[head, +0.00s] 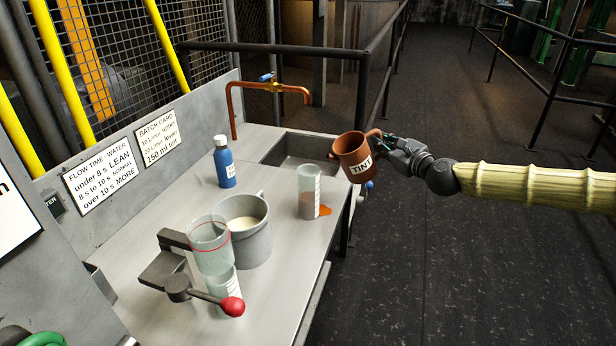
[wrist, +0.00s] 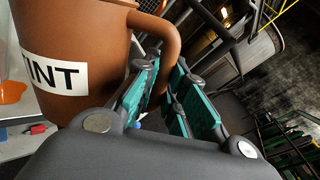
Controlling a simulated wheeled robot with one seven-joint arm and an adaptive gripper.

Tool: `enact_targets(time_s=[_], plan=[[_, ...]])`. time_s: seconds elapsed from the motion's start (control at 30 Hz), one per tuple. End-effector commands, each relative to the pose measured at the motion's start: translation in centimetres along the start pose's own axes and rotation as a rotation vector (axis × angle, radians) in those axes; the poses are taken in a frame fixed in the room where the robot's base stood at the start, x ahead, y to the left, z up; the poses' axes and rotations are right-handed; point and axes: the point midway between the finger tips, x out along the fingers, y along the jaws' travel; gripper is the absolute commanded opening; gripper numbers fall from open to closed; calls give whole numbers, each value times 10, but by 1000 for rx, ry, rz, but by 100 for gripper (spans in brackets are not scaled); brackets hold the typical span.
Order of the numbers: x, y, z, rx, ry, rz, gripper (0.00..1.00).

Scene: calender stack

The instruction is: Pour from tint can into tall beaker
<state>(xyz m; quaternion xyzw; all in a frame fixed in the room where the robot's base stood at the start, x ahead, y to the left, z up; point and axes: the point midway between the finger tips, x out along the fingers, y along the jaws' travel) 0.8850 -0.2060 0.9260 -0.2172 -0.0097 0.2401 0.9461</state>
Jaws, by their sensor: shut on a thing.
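The tint can (head: 352,155) is a brown mug-like can with a white TINT label. It is held in the air beside the bench's right edge, slightly tilted in the head view. My gripper (head: 385,140) is shut on its handle; the wrist view shows the can (wrist: 75,40) and the handle between the teal finger pads (wrist: 165,95). The tall beaker (head: 308,190) is a clear cylinder with a white scale strip. It stands upright on the bench, to the left of and below the can, apart from it. An orange-brown puddle (head: 325,210) lies at its foot. The can's contents are hidden.
A grey pot of pale liquid (head: 250,240), a clear cup in a stand (head: 210,245) with a red-knobbed lever (head: 232,306), and a blue bottle (head: 224,165) stand on the bench. A sink (head: 295,150) with a copper tap (head: 270,88) is behind. Dark railings (head: 375,80) stand beyond.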

Motion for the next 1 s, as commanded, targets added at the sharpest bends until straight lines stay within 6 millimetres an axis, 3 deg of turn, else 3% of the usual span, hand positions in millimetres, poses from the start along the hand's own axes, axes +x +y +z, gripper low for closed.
enact_targets(time_s=[1.0], plan=[[-1, -4, -39, 183, -37, -3, 0]])
